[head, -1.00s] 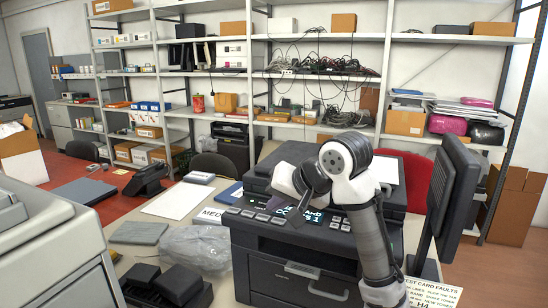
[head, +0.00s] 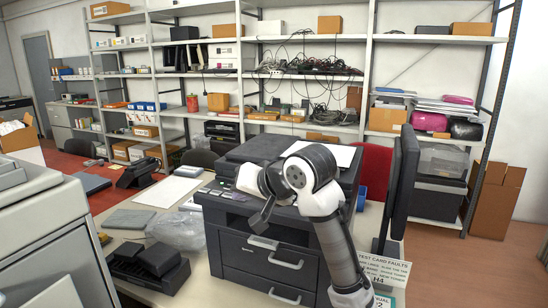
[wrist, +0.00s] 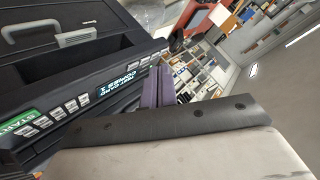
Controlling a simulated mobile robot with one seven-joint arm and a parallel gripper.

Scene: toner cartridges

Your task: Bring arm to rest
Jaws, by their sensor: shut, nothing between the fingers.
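My arm is bent in front of a black printer (head: 230,235), its elbow high and its hand hanging to the left. My gripper (head: 260,222) is over the printer's front edge, apparently clear of it, shut and empty. In the wrist view the closed fingers (wrist: 158,88) show beside the printer's panel (wrist: 75,110). That panel has a row of buttons, a green START label (wrist: 18,123) and a lit display (wrist: 124,84) that reads COPIES 1. My arm hides part of the printer's top and right front.
A monitor (head: 401,185) stands close right of my arm. A plastic bag (head: 178,230) and a black device (head: 148,265) lie left of the printer. A grey machine (head: 50,240) fills the near left. Shelves with boxes and cables line the back wall. Open floor shows at right.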

